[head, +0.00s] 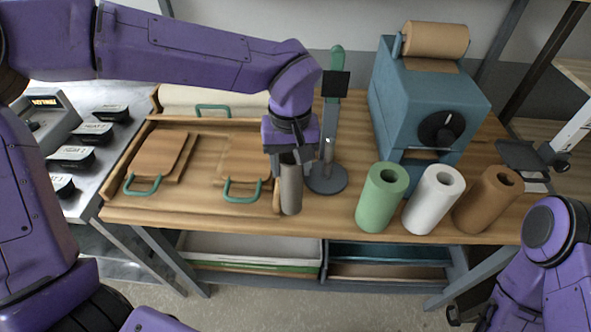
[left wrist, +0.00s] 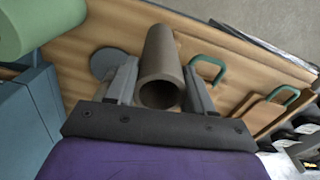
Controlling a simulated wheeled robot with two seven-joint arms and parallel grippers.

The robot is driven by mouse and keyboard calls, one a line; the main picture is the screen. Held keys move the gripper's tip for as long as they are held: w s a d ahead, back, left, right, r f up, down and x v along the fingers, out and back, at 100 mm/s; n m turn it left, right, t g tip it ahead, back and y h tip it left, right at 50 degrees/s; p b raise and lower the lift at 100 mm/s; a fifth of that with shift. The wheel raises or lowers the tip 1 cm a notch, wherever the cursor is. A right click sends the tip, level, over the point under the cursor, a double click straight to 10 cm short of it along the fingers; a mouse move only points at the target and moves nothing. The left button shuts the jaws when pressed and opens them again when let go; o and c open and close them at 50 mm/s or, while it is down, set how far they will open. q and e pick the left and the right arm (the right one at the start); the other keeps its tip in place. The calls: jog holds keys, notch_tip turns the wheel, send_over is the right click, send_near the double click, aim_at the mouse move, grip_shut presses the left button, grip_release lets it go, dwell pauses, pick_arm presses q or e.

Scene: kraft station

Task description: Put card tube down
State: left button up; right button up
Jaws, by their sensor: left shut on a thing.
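The card tube (head: 291,192) is a plain grey-brown hollow cylinder, held roughly upright over the front part of the wooden table. My left gripper (head: 290,155) is shut on its upper part from above. In the left wrist view the tube (left wrist: 163,65) sits between the two fingers of the gripper (left wrist: 160,90), its open end towards the camera. I cannot tell whether its lower end touches the table (head: 240,222). Of my right arm, links show at the lower right; a dark part (head: 455,314) there may be its gripper, but its fingers are not clear.
A stand with a round grey base (head: 327,180) is close right of the tube. A wooden tray (head: 205,150) with two green-handled boards lies left. Green (head: 382,198), white (head: 433,198) and brown (head: 487,199) rolls stand right, before a blue machine (head: 440,100). Bare table lies between stand and green roll.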

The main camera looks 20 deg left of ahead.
pick_arm(q)
jog(key=f, duration=0.3)
jog(key=w+f, duration=0.1)
jog(key=shift+d+f, duration=0.25)
jog(key=shift+s, duration=0.1)
jog(key=shift+a, duration=0.1)
jog(key=o, duration=0.8)
jog(key=shift+f, duration=0.1)
notch_tip(320, 180, up, 12)
jog(key=shift+r, duration=0.2)
